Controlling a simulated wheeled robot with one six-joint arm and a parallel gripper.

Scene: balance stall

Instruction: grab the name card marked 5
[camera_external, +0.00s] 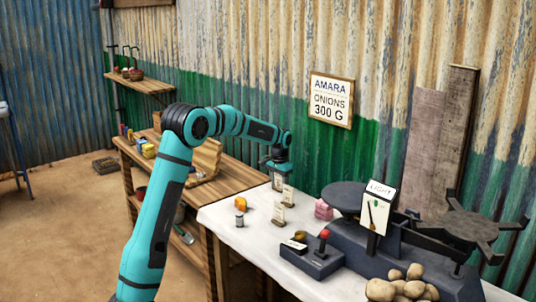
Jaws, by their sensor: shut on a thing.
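My gripper (278,163) points down over the far left part of the white-topped table. It is shut on a small pale name card (278,182) just below its fingers. The mark on this card is too small to read, and I cannot tell if it touches the tabletop. Two other small pale cards stand close by, one card (288,194) just to the right and another card (279,215) nearer the camera. Their marks are also unreadable.
An orange item (240,204), a small grey can (239,220) and a pink block (323,209) stand near the cards. A dark balance scale (380,252) and several round tan lumps (402,285) fill the right side. A wooden bench (228,182) adjoins at left.

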